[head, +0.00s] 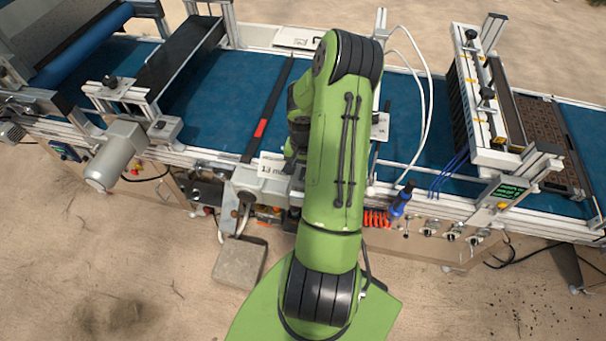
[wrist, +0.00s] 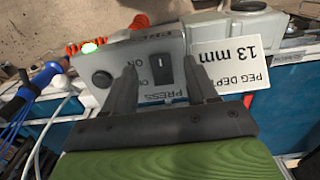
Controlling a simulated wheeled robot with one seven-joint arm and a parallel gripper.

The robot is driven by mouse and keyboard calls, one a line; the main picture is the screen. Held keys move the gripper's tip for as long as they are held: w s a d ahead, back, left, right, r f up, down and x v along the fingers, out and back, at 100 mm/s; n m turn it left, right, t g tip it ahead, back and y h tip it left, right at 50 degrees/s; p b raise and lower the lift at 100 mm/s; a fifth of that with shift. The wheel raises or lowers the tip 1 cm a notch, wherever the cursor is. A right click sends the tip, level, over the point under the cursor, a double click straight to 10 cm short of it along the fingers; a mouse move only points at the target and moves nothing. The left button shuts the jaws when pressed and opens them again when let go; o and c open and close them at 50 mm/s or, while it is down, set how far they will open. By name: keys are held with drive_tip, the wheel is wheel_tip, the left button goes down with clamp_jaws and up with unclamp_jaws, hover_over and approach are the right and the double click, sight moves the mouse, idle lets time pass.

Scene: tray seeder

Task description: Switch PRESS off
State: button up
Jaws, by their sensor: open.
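The PRESS switch (wrist: 163,72) is a dark upright rocker on a grey control box (wrist: 118,53) in the wrist view. Its label PRESS reads upside down, below the switch in the picture. ON/OFF lettering sits to its left, partly hidden by a finger; which way the rocker is tipped I cannot tell. A green lamp (wrist: 90,47) glows on the box. My gripper (wrist: 160,66) is open, one finger on each side of the switch in the picture; contact is not clear. In the head view my green arm hides the gripper and the switch.
A round black knob (wrist: 101,79) is on the same box. A white "PEG DEPTH 13 mm" card (wrist: 232,62) stands close to the right finger. A blue-handled tool (head: 402,200) and orange-red coil (head: 376,218) are at the conveyor's front edge. The blue belt (head: 220,100) lies behind.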

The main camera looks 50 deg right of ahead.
sight(304, 178)
wheel_tip(304, 178, down, 3)
drive_tip(key=shift+d+f, duration=0.1)
drive_tip(key=shift+f, duration=0.1)
drive_tip(key=shift+c, duration=0.3)
drive_tip(key=c, duration=1)
drive_tip(key=y, duration=0.1)
drive_tip(key=g+y, duration=0.1)
drive_tip(key=d+y, duration=0.1)
drive_tip(key=shift+w+r, duration=0.1)
drive_tip(key=shift+w, duration=0.15)
drive_tip(key=shift+d+r+g+y+b, duration=0.2)
drive_tip(key=shift+g+y+b, duration=0.35)
drive_tip(key=shift+y, duration=0.25)
drive_tip(key=o, duration=1.1)
drive_tip(key=shift+c, duration=0.2)
